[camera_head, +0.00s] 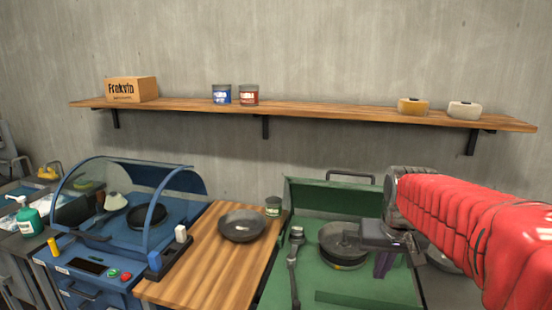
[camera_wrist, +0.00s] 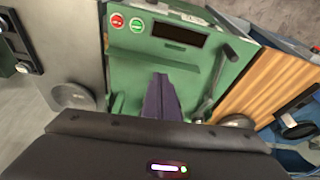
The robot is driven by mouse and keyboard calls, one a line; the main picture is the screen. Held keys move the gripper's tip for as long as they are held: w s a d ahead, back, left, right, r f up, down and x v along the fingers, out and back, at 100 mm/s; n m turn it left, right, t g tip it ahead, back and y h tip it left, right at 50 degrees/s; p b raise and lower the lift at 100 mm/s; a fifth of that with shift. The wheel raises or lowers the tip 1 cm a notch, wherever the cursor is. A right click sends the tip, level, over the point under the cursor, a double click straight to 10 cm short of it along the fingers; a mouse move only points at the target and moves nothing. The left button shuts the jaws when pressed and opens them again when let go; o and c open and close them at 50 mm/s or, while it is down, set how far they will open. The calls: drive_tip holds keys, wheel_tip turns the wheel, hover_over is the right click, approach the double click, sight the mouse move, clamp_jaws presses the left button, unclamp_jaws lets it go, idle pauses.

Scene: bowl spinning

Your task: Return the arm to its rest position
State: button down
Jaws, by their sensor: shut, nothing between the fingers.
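My red-sleeved arm reaches in from the right in the head view. My gripper (camera_head: 383,265) points down over the right part of the green machine (camera_head: 300,275). Its purple fingers are together, with nothing between them; they also show in the wrist view (camera_wrist: 161,95). A grey metal bowl (camera_head: 340,238) sits on a dark round base in the green machine, just left of my gripper and partly hidden by it. The wrist view shows the green machine's panel (camera_wrist: 150,60) with a red and a green button.
A dark pan (camera_head: 242,226) and a small can (camera_head: 273,206) rest on the wooden counter (camera_head: 200,265). A blue machine (camera_head: 95,250) with a clear hood stands left. A wall shelf (camera_head: 320,110) holds a box, two cans and two blocks.

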drive_tip(key=s+a+f+n+t, duration=0.1)
drive_tip(key=s+a, duration=0.3)
drive_tip(key=s, duration=0.6)
drive_tip(key=s+a+f+n+t, duration=0.1)
drive_tip(key=s+a, duration=0.3)
drive_tip(key=s, duration=0.6)
drive_tip(key=shift+y, duration=0.3)
drive_tip(key=shift+s, duration=0.15)
idle(0.4)
